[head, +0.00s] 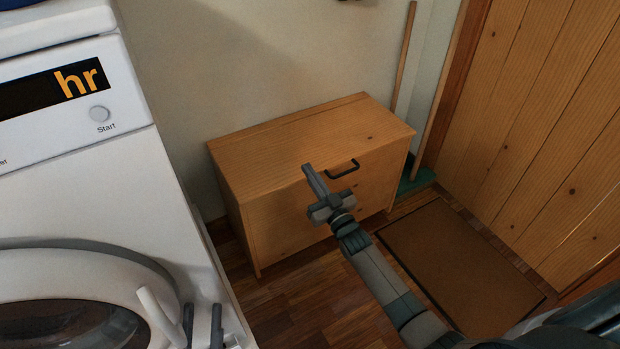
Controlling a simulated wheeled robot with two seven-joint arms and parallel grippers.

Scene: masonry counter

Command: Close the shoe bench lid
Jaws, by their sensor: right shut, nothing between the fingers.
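The wooden shoe bench (300,225) stands against the back wall. Its lid (290,145) lies flat across the top, with no gap seen at the front edge. A dark handle (343,169) sits on the bench front just below that edge. My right gripper (308,168) is shut and empty, its fingers pointing up and left. In the picture its tips overlap the front edge of the lid; I cannot tell whether they touch. My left gripper (202,318) shows at the bottom edge by the washing machine, two dark fingers apart and nothing seen between them.
A white washing machine (150,190) with a round door fills the left side. A brown mat (455,260) lies on the wood floor at right, before a plank door (545,130). A wooden stick (405,55) leans behind the bench. Some floor before the bench is clear.

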